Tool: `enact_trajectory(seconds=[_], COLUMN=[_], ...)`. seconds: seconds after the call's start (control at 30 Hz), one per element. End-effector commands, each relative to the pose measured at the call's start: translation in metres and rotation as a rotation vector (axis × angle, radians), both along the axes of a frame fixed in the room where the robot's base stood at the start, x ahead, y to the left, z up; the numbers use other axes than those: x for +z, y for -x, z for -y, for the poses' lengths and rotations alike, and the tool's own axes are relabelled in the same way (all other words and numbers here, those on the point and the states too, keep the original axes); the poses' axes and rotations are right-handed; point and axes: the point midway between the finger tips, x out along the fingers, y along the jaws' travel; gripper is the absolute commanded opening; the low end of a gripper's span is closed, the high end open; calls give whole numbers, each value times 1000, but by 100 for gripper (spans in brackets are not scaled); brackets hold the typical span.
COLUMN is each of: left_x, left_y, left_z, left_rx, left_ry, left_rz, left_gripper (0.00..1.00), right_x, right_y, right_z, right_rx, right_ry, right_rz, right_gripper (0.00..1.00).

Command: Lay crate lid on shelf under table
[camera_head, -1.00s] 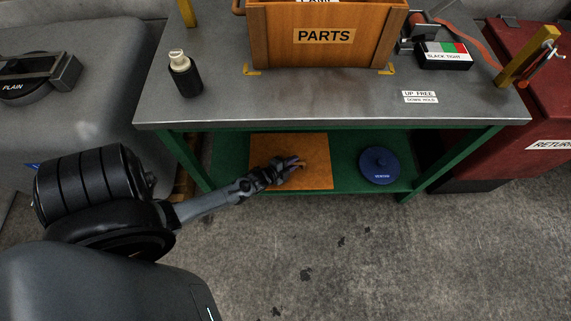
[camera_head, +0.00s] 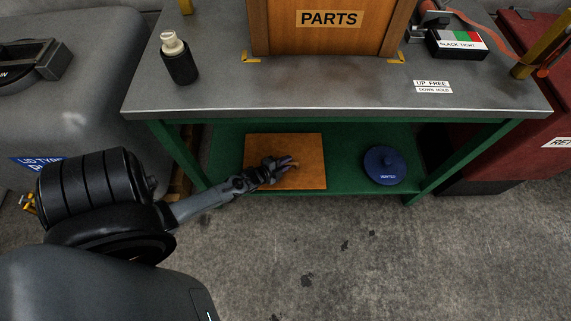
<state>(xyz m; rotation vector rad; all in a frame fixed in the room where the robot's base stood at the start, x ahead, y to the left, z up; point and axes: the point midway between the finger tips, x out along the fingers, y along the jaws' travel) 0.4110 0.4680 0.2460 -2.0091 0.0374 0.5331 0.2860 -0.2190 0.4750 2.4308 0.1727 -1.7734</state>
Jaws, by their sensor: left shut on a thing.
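The crate lid is a flat orange-brown wooden square (camera_head: 308,147) at the left-middle of the green shelf (camera_head: 227,150) under the table. It looks level with the shelf, but I cannot tell whether it rests fully on it. My left gripper (camera_head: 291,162) reaches in from the left over the lid's middle. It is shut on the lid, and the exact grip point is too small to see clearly. The grey-topped table (camera_head: 300,92) stands over the shelf. My right gripper is out of view.
A blue round lid (camera_head: 385,165) lies on the shelf to the right of the lid. On the table stand a wooden PARTS crate (camera_head: 330,38), a black bottle (camera_head: 179,62) and a labelled black box (camera_head: 457,43). Green table legs (camera_head: 180,158) flank the shelf opening. Floor in front is clear.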

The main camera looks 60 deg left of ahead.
Motion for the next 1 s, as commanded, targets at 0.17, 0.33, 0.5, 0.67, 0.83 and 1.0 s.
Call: enact_trajectory(seconds=[0.17,0.33,0.5,0.67,0.83,1.0], left_x=[0,0,0,4,16,29], left_y=[1,1,1,8,29,58], left_z=[1,0,0,2,7,13], left_rx=[0,0,0,0,0,-1], left_ry=[2,1,1,1,2,0], left_rz=[-3,-3,-4,-5,-7,-5], left_gripper=[35,48,48,48,48,48], right_x=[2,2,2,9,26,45], right_y=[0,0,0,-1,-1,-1], right_z=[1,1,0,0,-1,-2], right_rx=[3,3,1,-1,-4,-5], right_ry=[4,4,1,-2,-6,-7], right_rz=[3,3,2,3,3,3], right_gripper=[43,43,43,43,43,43])
